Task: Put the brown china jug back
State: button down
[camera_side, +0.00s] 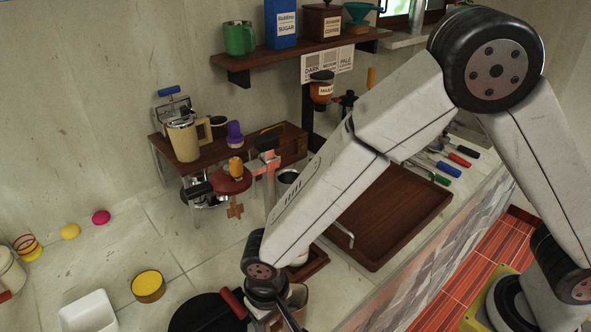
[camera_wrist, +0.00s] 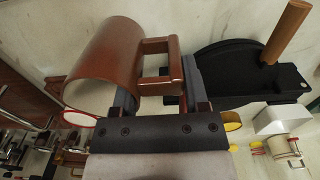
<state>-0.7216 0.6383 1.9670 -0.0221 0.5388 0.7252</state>
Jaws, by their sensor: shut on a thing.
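The brown china jug (camera_wrist: 100,62) fills the upper left of the wrist view, lying on its side in that picture with its round end toward the lower left. Its squared handle (camera_wrist: 158,46) lies between the fingers of my gripper (camera_wrist: 158,84), which is shut on it. In the side view my gripper (camera_side: 274,308) is low at the bottom edge, over the counter front. There the jug is mostly hidden by my wrist, and I cannot tell whether it touches the counter.
A black pan (camera_side: 200,315) with a red-brown handle is close left of my gripper. A brown wooden tray (camera_side: 395,215) lies to the right. A small wooden rack (camera_side: 218,152) with a cream jug (camera_side: 184,140) stands behind. A yellow tin (camera_side: 148,287) and white tub (camera_side: 88,312) are left.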

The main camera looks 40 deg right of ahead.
jog(key=shift+f, duration=0.1)
jog(key=shift+c, duration=0.5)
grip_release()
notch_tip(320, 180, up, 12)
dwell(0.6)
dwell(0.5)
jog(key=s+d+f+t, duration=0.1)
jog(key=d, duration=1.2)
jog(key=s+d+f+t, duration=0.1)
jog(key=s+d, duration=0.1)
jog(key=d, duration=1.2)
jog(key=shift+f, duration=0.25)
